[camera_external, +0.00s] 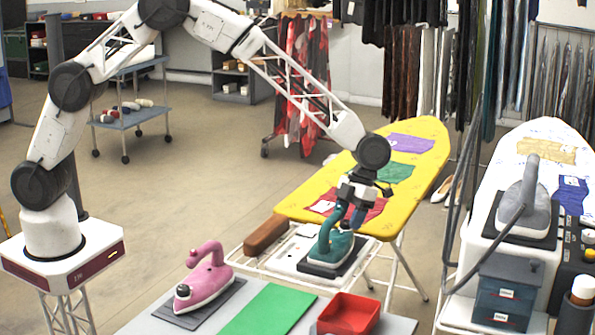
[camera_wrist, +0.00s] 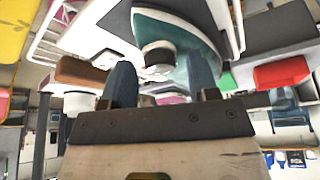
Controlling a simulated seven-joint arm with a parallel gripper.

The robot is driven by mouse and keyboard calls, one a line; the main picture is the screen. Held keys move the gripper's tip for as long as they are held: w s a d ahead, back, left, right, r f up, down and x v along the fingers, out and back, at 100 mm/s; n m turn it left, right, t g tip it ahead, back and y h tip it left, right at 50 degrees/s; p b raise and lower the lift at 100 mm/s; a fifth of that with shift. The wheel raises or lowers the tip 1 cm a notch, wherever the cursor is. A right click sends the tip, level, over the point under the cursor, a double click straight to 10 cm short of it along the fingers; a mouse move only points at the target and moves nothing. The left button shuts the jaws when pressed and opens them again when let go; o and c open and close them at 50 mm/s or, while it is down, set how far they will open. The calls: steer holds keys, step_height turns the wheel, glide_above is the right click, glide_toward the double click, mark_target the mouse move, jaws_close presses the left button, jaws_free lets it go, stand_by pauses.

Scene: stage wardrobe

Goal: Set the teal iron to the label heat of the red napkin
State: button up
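The teal iron (camera_external: 328,247) rests on a dark pad (camera_external: 312,268) at the near end of the yellow ironing board. The red napkin (camera_external: 372,208) lies on the board just behind it, with a small white label (camera_external: 323,206) that is too small to read. My gripper (camera_external: 352,222) points down over the iron, close to its handle. In the wrist view my gripper (camera_wrist: 162,75) has its fingers spread, with the iron's dark and white round dial (camera_wrist: 158,55) just beyond the gap. The teal body (camera_wrist: 190,45) lies behind it. The dial's setting is not readable.
A green napkin (camera_external: 392,173) and a purple one (camera_external: 412,142) lie farther along the yellow board (camera_external: 300,207). A pink iron (camera_external: 203,285), a green mat (camera_external: 265,312) and a red tray (camera_external: 350,314) are in front. A grey iron (camera_external: 532,205) with a hanging cord stands at right.

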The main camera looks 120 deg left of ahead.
mark_target(347, 222)
steer(key=shift+r, duration=0.15)
steer(key=shift+v, duration=1.85)
steer(key=shift+w+a+r, duration=0.1)
steer(key=shift+a+r, duration=0.1)
steer(key=shift+r, duration=0.35)
steer(key=v, duration=0.2)
steer(key=shift+a+r, duration=0.1)
steer(key=shift+r, duration=0.25)
